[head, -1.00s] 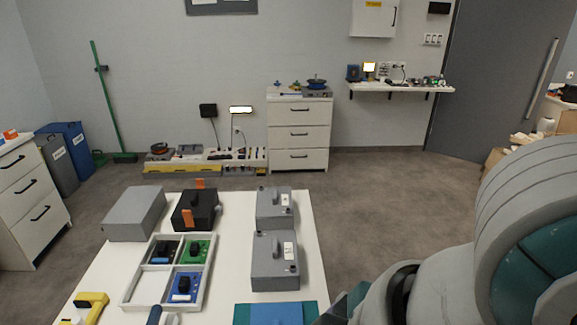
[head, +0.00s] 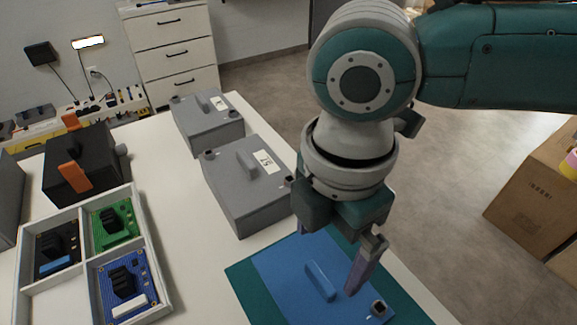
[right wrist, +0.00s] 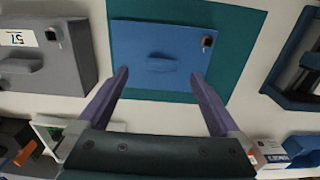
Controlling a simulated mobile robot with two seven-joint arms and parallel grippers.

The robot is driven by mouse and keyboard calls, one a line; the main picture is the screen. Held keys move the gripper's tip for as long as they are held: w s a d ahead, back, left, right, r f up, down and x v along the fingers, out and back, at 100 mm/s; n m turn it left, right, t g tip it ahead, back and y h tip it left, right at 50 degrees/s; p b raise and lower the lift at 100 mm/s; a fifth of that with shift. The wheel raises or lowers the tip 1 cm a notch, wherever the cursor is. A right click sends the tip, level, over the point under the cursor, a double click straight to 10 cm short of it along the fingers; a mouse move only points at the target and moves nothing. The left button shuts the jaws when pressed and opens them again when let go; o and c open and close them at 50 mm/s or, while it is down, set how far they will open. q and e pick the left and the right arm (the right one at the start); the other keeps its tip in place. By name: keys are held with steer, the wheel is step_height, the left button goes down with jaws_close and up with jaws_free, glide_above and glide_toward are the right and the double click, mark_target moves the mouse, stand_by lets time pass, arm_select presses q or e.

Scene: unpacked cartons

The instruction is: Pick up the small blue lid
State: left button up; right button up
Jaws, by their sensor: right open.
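The small blue lid (head: 285,268) is a flat blue plate with a raised bar handle (head: 320,281) and a small dark knob near one corner. It lies on a teal mat (head: 250,297) at the table's front right. In the right wrist view the lid (right wrist: 157,38) is ahead of the fingers, its handle (right wrist: 160,65) roughly centred between them. My right gripper (head: 328,262) is open and empty above the lid, its purple fingers apart; it also shows in the right wrist view (right wrist: 159,73). My left gripper is not in view.
Two grey lidded boxes (head: 240,195) (head: 203,122) stand behind the lid. A white divided tray (head: 160,285) with circuit boards and a black box with orange clips (head: 85,165) are at left. A cardboard carton (head: 530,195) stands at right.

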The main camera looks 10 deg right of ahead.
mark_target(320, 277)
steer(key=f, duration=0.3)
steer(key=f+b, duration=0.1)
steer(key=f, duration=0.1)
steer(key=shift+s+a+f, duration=0.15)
steer(key=shift+s+a, duration=0.05)
steer(key=shift+s, duration=0.1)
steer(key=shift+c, duration=0.2)
steer(key=c, duration=1.4)
step_height(320, 277, up, 20)
steer(key=p, duration=0.4)
steer(key=shift+c, duration=0.2)
